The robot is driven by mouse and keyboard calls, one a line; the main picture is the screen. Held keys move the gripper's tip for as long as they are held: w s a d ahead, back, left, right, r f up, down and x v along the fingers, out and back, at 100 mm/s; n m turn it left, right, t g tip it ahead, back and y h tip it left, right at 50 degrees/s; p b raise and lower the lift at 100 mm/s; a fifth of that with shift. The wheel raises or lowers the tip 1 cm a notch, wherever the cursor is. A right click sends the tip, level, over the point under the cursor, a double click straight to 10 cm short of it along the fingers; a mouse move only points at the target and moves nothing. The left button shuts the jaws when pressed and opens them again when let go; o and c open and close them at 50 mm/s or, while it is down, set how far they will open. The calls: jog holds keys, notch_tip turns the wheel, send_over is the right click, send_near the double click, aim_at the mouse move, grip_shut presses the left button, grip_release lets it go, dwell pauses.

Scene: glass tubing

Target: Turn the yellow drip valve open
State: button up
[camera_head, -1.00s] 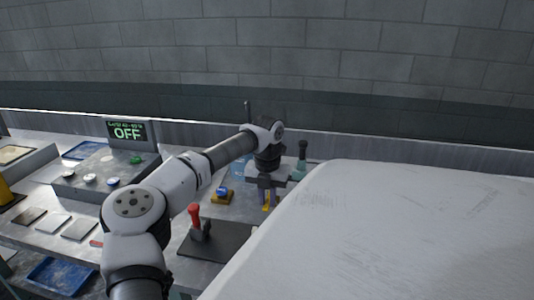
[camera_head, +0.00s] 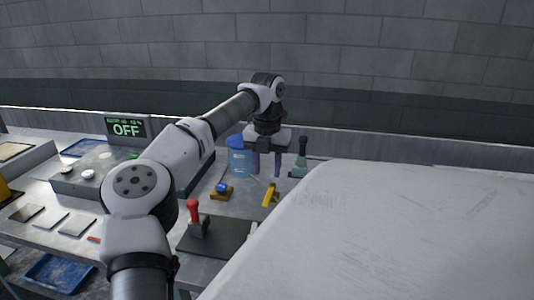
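A small yellow piece (camera_head: 270,196), likely the drip valve's handle, is on the bench near the pale slab's edge. It looks slanted, its top leaning right. My gripper (camera_head: 267,170) points down above it, apart from it. The two dark fingers are spread, with nothing visible between them. The valve's body is too small to make out, so I cannot tell its open or closed position.
A blue cylinder (camera_head: 238,162) stands left of my gripper, and a green-based tool (camera_head: 300,162) stands right. A blue-knobbed block (camera_head: 221,190) and a red-handled lever (camera_head: 196,222) are nearer. The large pale slab (camera_head: 400,235) fills the right. A display (camera_head: 126,128) reads OFF.

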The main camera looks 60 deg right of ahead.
notch_tip(320, 180, up, 5)
dwell(0.8)
